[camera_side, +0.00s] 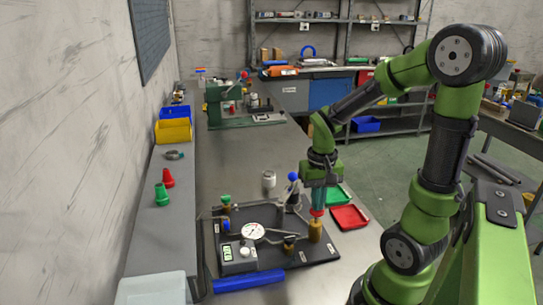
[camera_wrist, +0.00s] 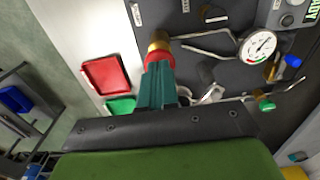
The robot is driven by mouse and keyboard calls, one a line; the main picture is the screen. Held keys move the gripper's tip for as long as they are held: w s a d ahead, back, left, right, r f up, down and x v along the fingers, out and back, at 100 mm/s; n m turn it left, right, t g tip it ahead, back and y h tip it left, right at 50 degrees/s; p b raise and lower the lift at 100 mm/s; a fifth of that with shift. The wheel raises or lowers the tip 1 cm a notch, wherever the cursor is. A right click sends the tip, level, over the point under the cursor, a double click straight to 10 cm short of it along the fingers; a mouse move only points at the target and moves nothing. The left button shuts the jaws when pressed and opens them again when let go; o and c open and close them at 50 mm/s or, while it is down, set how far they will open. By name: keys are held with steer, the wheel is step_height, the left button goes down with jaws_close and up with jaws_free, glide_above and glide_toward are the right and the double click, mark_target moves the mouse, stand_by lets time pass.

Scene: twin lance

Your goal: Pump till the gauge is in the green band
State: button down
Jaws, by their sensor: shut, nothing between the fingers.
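The gauge (camera_side: 253,232) is a round white dial on a dark panel (camera_side: 310,247); it also shows in the wrist view (camera_wrist: 258,46). Its needle is too small to read against any band. A brass cylinder (camera_side: 315,232) with a red top (camera_side: 317,212) stands at the panel's right side. In the wrist view the brass part (camera_wrist: 159,39) and red top (camera_wrist: 158,57) are just beyond my fingertips. My gripper (camera_side: 318,203) is shut and empty, pointing down with its teal fingers at the red top. They appear to touch it, but I cannot be sure.
A blue-knobbed lever (camera_side: 292,177) stands behind the panel's middle. Green (camera_side: 226,199) and blue (camera_side: 226,225) knobs and a display box (camera_side: 239,254) are on the left. Red (camera_side: 350,217) and green (camera_side: 339,195) trays lie right. A blue cylinder (camera_side: 248,281) lies in front.

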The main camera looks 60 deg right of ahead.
steer(key=shift+f, duration=1.1)
steer(key=shift+r, duration=2.35)
step_height(320, 180, up, 6)
steer(key=shift+f, duration=3.3)
steer(key=shift+f, duration=0.1)
steer(key=shift+f, duration=1.9)
steer(key=shift+r, duration=2.3)
